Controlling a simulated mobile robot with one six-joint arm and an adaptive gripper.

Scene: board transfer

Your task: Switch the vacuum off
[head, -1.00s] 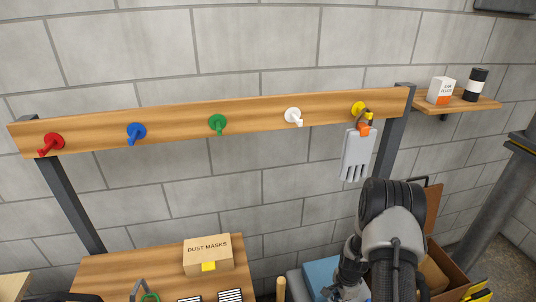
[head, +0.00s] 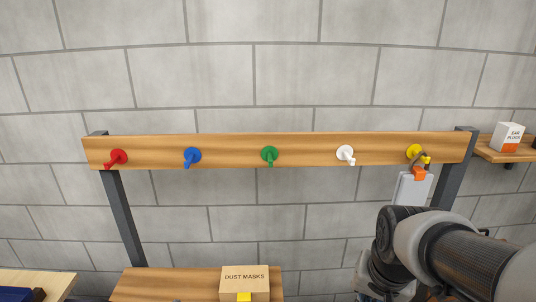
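No vacuum or switch can be made out in the head view. My arm rises at the lower right, and its gripper end is not visible. A wooden rail (head: 310,148) with coloured pegs spans the wall. Its pegs are red (head: 117,158), blue (head: 191,156), green (head: 269,155), white (head: 345,154) and yellow (head: 415,152).
A dust masks box (head: 245,281) stands on a wooden bench top (head: 165,284) below the rail. A small shelf (head: 512,153) at the right holds an ear plugs box (head: 508,137). Dark posts (head: 124,218) carry the rail. A blue item (head: 22,294) lies at the lower left.

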